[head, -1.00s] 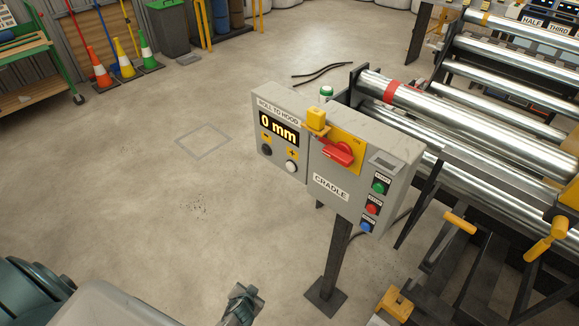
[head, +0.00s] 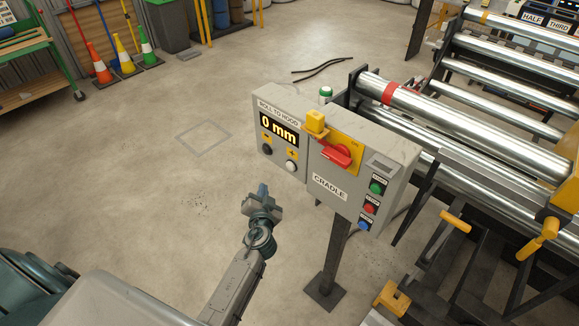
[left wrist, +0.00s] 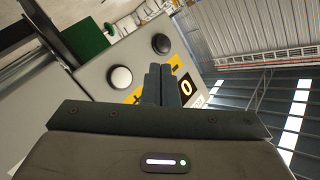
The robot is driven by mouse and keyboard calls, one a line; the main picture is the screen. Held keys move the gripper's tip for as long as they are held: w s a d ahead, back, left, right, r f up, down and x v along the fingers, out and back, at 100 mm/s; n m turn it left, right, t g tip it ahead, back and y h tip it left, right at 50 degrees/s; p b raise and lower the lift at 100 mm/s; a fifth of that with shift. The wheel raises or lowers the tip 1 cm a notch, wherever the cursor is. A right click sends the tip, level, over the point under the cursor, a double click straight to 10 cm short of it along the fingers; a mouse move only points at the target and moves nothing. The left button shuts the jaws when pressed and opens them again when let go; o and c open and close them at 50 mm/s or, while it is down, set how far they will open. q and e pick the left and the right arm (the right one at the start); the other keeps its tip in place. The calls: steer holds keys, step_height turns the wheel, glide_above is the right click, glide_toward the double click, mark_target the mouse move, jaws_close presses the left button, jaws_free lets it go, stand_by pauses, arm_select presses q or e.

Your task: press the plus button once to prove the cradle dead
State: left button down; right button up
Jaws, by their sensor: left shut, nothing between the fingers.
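The grey cradle box (head: 330,188) stands on a post and carries a smaller panel on its left with a display (head: 278,128) reading 0 mm. Under the display are a black button (head: 267,149) and, below the plus label (head: 292,154), a white plus button (head: 291,166). The plus button also shows in the left wrist view (left wrist: 120,78), beside the black button (left wrist: 161,44). My left gripper (head: 262,188) is shut and empty, below and slightly left of the plus button in the head view. Its fingertips (left wrist: 160,68) show a gap from the button. My right gripper is out of view.
A red rotary handle (head: 337,156) on a yellow plate and a yellow block (head: 315,122) sit on the cradle box. Green (head: 377,187), red (head: 369,208) and blue (head: 364,225) buttons line its right side. Steel rollers (head: 440,112) lie behind.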

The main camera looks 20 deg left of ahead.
mark_target(291, 166)
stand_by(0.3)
arm_select(q)
steer(key=w+d+b, duration=0.1)
steer(key=w+d, duration=0.2)
steer(key=w, duration=0.5)
steer(key=shift+w+b, duration=0.15)
steer(key=shift+b, duration=0.15)
stand_by(1.9)
steer(key=shift+w+d+b, duration=0.15)
steer(key=shift+w+b, duration=0.25)
steer(key=shift+b, duration=0.05)
